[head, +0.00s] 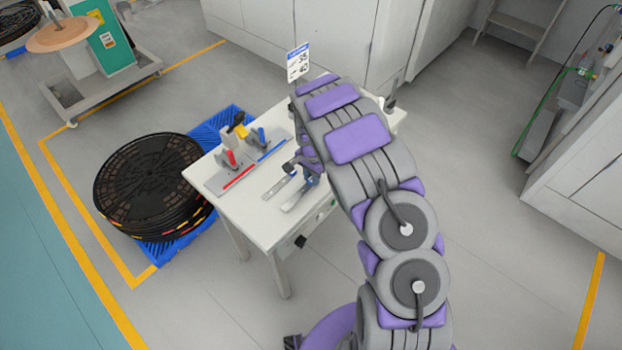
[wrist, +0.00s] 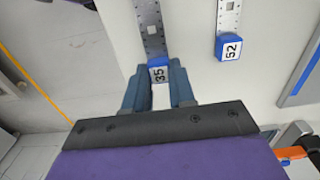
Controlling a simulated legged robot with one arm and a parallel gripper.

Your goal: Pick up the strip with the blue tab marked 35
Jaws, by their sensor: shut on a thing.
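The strip marked 35 (wrist: 151,28) is a grey metal strip with holes and a blue tab (wrist: 158,62) that reads 35. It lies on or just above the white table top in the wrist view. My gripper (wrist: 158,82) is shut on the blue tab, with one finger on each side. A second strip (wrist: 229,16) with a blue tab marked 52 (wrist: 229,47) lies apart to the right. In the head view my gripper (head: 308,178) is over the front part of the white table (head: 247,205), and my arm partly covers it.
Red and blue fixtures (head: 230,160) stand at the table's left back. A sign (head: 298,63) marked 35 and 40 rises behind the table. Black reels (head: 148,180) are stacked on a blue pallet (head: 163,252) at the left. Grey floor is clear at the lower right.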

